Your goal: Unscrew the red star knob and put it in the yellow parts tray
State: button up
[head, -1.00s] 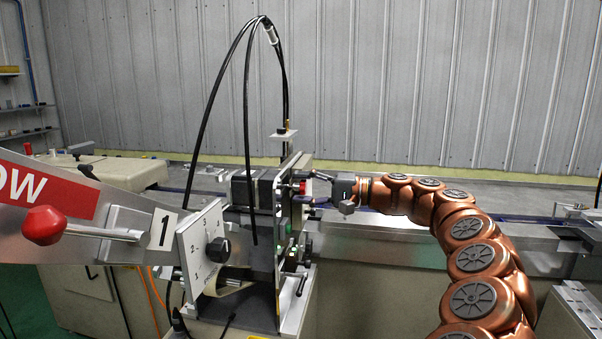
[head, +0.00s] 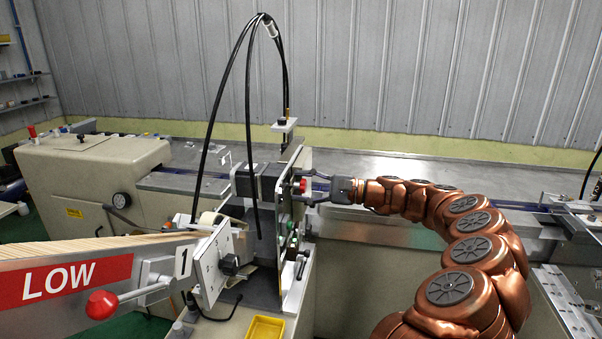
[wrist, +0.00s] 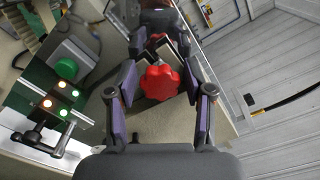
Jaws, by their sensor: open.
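The red star knob (head: 300,186) sits on the right face of the upright machine plate in the head view. In the wrist view the lobed red knob (wrist: 161,83) is between my two dark, purple-padded fingers. My gripper (head: 309,189) is open, with a finger on each side of the knob; gaps show between the pads and the knob. The knob's mounting is mostly hidden behind it. The yellow parts tray (head: 265,328) is below the machine at the bottom edge of the head view, partly cut off; what I see of it looks empty.
A green button (wrist: 67,68), lit lamps and a metal lever (wrist: 55,140) are left of the fingers in the wrist view. A slanted "LOW" magazine with a red ball-handled lever (head: 101,305) fills the head view's lower left. Black cables (head: 250,120) arch above the machine.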

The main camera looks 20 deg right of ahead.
jog(key=m+p, duration=0.2)
jog(key=p, duration=0.1)
jog(key=m+p, duration=0.2)
jog(key=p, duration=0.2)
jog(key=m+p, duration=0.2)
jog(key=p, duration=0.1)
jog(key=shift+r+p, duration=0.3)
jog(key=shift+p, duration=0.05)
jog(key=shift+d+f+m+b, duration=0.1)
jog(key=shift+f+m+b, duration=0.25)
jog(key=shift+m, duration=0.25)
jog(key=m, duration=0.4)
jog(key=shift+m, duration=0.3)
jog(key=shift+r, duration=0.1)
